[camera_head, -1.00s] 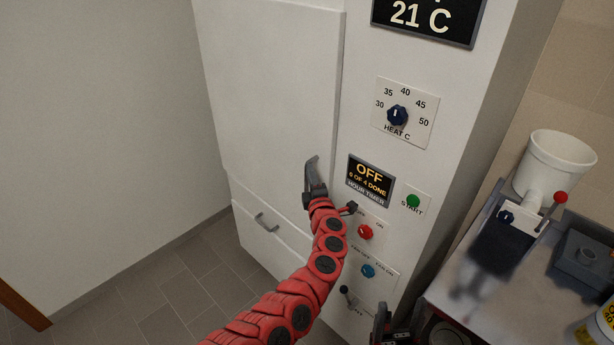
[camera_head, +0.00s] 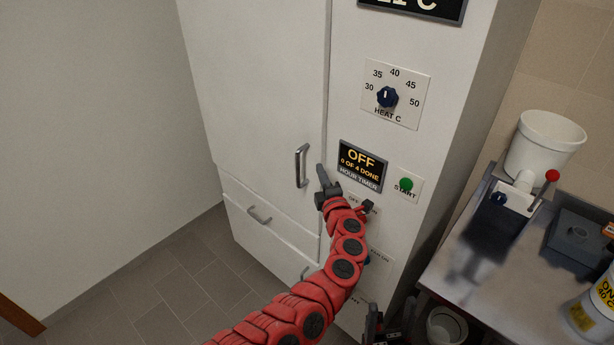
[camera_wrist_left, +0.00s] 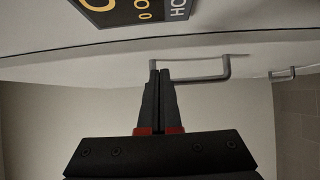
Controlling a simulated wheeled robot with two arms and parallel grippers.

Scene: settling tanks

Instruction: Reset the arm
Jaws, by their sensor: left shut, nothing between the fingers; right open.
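My left arm (camera_head: 341,262) is red and reaches up from the bottom of the head view. My left gripper (camera_head: 322,176) is shut and empty, just right of the upper door's handle (camera_head: 301,166). In the left wrist view its closed fingers (camera_wrist_left: 158,92) overlap one end of a bar handle (camera_wrist_left: 226,68); I cannot tell whether they touch it. My right gripper (camera_head: 374,322) shows only in part at the bottom edge, open. The cabinet's hour timer (camera_head: 361,165) reads OFF, 0 OF 4 DONE.
A heat dial (camera_head: 387,97) and green START button (camera_head: 406,184) are on the panel. My left arm hides lower controls. A metal bench (camera_head: 455,272) at right holds a white vessel (camera_head: 543,146), a red-knobbed lever (camera_head: 552,176) and a grey box (camera_head: 580,238). Floor at left is clear.

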